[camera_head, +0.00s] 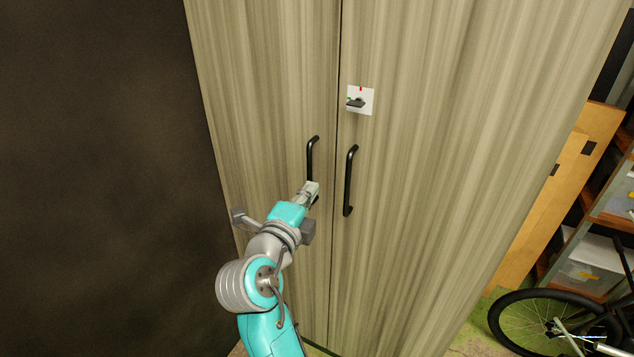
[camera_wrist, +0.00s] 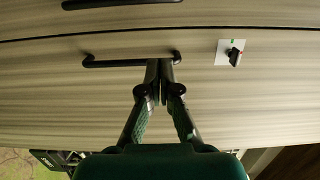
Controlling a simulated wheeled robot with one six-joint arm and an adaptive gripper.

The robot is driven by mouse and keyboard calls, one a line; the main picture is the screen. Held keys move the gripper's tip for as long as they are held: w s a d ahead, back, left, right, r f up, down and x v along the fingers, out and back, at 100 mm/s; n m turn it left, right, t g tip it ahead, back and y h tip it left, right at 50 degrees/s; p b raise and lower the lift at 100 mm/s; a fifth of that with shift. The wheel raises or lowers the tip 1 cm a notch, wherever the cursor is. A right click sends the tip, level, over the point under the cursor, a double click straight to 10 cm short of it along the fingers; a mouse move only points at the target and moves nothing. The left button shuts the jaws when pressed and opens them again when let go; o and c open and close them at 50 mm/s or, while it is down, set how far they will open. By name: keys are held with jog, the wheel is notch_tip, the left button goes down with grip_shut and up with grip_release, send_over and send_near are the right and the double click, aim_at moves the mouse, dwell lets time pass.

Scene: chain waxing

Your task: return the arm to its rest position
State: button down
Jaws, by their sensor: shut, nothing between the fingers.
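My gripper (camera_head: 313,187) is shut and empty in front of the tall wood-grain cabinet (camera_head: 440,150). In the head view it overlaps the lower end of the left door's black handle (camera_head: 311,155). In the wrist view its fingertips (camera_wrist: 160,66) overlap the right door's handle (camera_wrist: 110,63); I cannot tell whether they touch it. That handle also shows uncovered in the head view (camera_head: 349,182). My arm reaches up from the bottom of the head view, bent at its joints.
Both cabinet doors look shut. A white plate (camera_head: 368,96) with a dark turn knob, a red mark and a green mark is on the right door. A bicycle wheel (camera_head: 540,325) and shelving (camera_head: 600,235) stand at right. A dark wall (camera_head: 90,170) is at left.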

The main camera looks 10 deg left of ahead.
jog(key=s+d+f+n+g+y, duration=0.1)
jog(key=s+d+f+n, duration=0.3)
jog(key=f, duration=0.4)
jog(key=s+d+f+n+y, duration=0.25)
jog(key=d+f+n, duration=0.2)
jog(key=f, duration=0.35)
jog(key=s+d+f+n+g+y, duration=0.1)
jog(key=s+d+f+n, duration=0.3)
jog(key=f, duration=0.4)
jog(key=s+d+f+n+y, duration=0.15)
jog(key=s+d+f, duration=0.25)
jog(key=s, duration=0.4)
jog(key=s+d+f+n, duration=0.3)
jog(key=s+d, duration=0.1)
jog(key=s, duration=0.4)
jog(key=s+d+r+n+h, duration=0.1)
jog(key=s+d+r, duration=0.2)
jog(key=s, duration=0.8)
jog(key=s+d+r+n+h, duration=0.1)
jog(key=s+d+r+n, duration=0.1)
jog(key=s, duration=1)
jog(key=shift+d+r+n+g, duration=0.3)
jog(key=shift+d+r+g, duration=0.1)
jog(key=shift+d+r, duration=0.45)
